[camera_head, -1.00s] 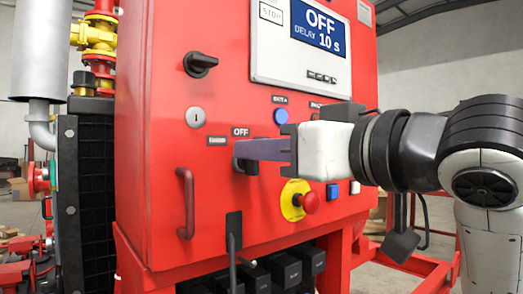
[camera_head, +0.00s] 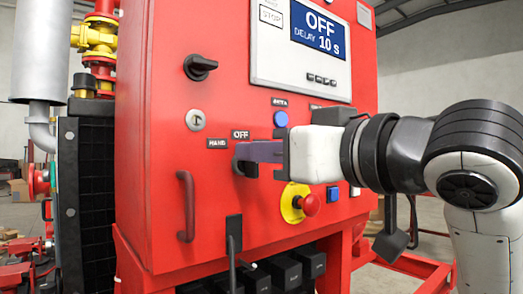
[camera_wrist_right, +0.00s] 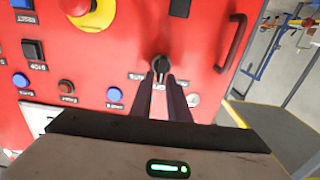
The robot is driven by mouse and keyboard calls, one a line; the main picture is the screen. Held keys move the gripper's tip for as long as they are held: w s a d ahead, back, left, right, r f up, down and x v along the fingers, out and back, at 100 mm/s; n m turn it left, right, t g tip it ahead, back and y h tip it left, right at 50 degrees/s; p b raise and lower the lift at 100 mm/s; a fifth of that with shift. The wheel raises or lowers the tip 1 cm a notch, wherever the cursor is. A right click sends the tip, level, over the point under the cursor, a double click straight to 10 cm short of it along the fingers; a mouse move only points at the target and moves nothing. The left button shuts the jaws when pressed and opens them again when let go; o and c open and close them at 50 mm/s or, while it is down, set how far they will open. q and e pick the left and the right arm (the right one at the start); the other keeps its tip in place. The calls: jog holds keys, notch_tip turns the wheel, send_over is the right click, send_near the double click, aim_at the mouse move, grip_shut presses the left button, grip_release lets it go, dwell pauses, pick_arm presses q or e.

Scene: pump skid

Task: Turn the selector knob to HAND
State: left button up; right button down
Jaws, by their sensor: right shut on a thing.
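The black selector knob (camera_head: 243,165) is on the front of the red cabinet, below an OFF label (camera_head: 240,134) and right of a HAND label (camera_head: 217,143). The display (camera_head: 320,33) reads OFF, DELAY 10 S. My right gripper (camera_head: 247,155) reaches in from the right, its dark fingers shut on the knob. In the right wrist view the knob (camera_wrist_right: 161,67) sits at the tips of the two fingers (camera_wrist_right: 161,82). The fingertips partly cover the knob, so its exact pointing is hard to read. My left gripper is not in view.
A red emergency button (camera_head: 310,204) on a yellow disc is below the gripper, and a blue button (camera_head: 280,119) is just above it. A red door handle (camera_head: 186,205) is lower left. Another black rotary handle (camera_head: 200,66) and a key lock (camera_head: 195,119) are further up left.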

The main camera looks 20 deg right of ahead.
pick_arm(q)
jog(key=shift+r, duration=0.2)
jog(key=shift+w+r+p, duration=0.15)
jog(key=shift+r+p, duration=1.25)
jog(key=shift+p, duration=0.6)
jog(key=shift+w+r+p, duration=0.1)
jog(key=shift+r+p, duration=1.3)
jog(key=shift+p, duration=0.55)
pick_arm(e)
jog(key=shift+s+a+f+n, duration=0.1)
jog(key=shift+a+f+n, duration=0.1)
jog(key=shift+n, duration=1.45)
jog(key=shift+s+a+f+n, duration=0.1)
jog(key=shift+a+f+n, duration=0.1)
jog(key=shift+n, duration=1.4)
jog(key=shift+s+a+f+n, duration=0.1)
jog(key=shift+a+n, duration=0.1)
jog(key=shift+n, duration=1.45)
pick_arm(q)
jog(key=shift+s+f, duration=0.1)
pick_arm(e)
jog(key=shift+w, duration=0.1)
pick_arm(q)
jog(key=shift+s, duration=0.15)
pick_arm(e)
jog(key=c, duration=1.8)
grip_release()
jog(key=shift+c, duration=0.2)
